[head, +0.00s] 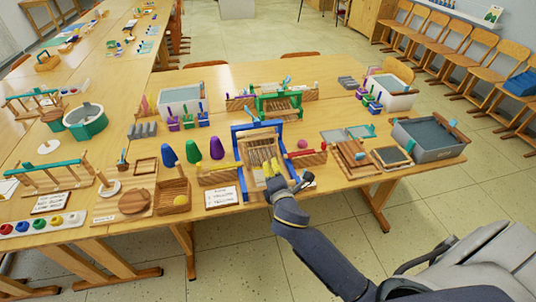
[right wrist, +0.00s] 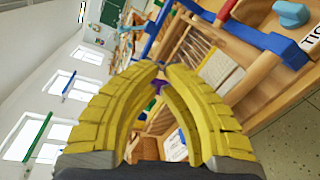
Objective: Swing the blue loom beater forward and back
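The blue loom (head: 237,140) stands upright at the table's front edge, with pale warp threads and a wooden base. A blue crossbar spans its top; I cannot tell which blue bar is the beater. My right gripper (head: 272,165), with yellow fingers, is at the loom's near side, in front of the threads. In the right wrist view the fingertips (right wrist: 162,66) come close together with a narrow gap, and I see nothing clearly held. Blue bars of the loom (right wrist: 247,36) lie beyond and right of the fingers there. My left gripper is not in view.
A green loom (head: 268,101) stands behind the blue one. Blue, green and purple cones (head: 193,151) and a white sign (head: 221,197) are to its left. A wooden box with a red bar (head: 306,158) is close on its right. A grey tub (head: 428,139) stands farther right.

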